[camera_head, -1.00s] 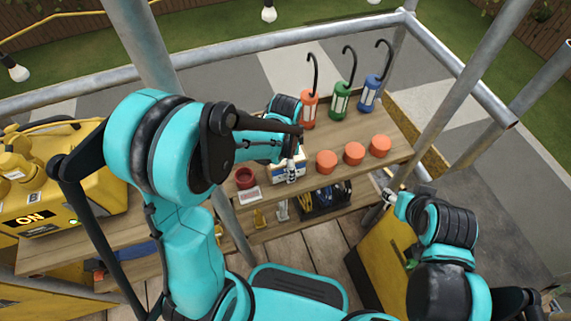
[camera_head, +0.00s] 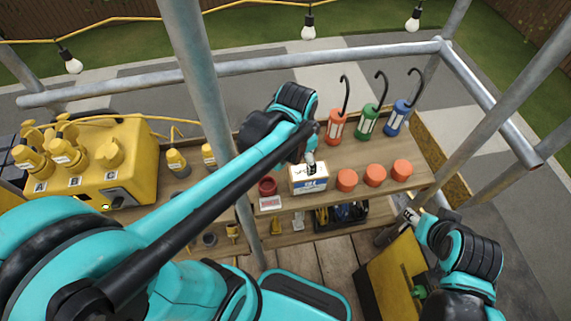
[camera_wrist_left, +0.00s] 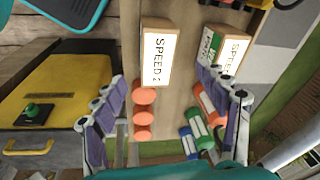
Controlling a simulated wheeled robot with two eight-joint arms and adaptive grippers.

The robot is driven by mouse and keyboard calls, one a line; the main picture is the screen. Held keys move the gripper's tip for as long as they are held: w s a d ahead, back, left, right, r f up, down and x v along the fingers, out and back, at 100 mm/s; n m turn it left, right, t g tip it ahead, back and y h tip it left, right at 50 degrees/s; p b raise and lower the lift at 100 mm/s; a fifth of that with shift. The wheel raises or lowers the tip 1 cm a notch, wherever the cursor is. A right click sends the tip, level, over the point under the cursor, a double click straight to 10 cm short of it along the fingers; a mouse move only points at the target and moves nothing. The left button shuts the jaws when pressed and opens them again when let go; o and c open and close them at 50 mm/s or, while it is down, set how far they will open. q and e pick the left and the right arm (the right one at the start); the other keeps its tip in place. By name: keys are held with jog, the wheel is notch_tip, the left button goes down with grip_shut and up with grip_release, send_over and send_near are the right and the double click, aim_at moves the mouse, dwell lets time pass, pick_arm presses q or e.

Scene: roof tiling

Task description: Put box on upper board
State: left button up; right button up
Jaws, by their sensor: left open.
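A small white and blue box (camera_head: 309,184) stands on the upper board (camera_head: 395,146) near its front edge, between a red cup (camera_head: 267,187) and orange caps. In the left wrist view a box lettered SPEED (camera_wrist_left: 158,58) lies ahead of the fingers, apart from them.
A metal post (camera_head: 207,90) rises left of the box. A lower board (camera_head: 290,231) holds a black tray. A yellow power unit (camera_head: 125,165) is at left.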

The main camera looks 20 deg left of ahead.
pick_arm(q)
jog(key=s+a+r+n+t, duration=0.3)
jog(key=s+n+t, duration=0.2)
jog(key=s+n, duration=0.2)
jog(key=shift+n, duration=0.3)
dwell(1.1)
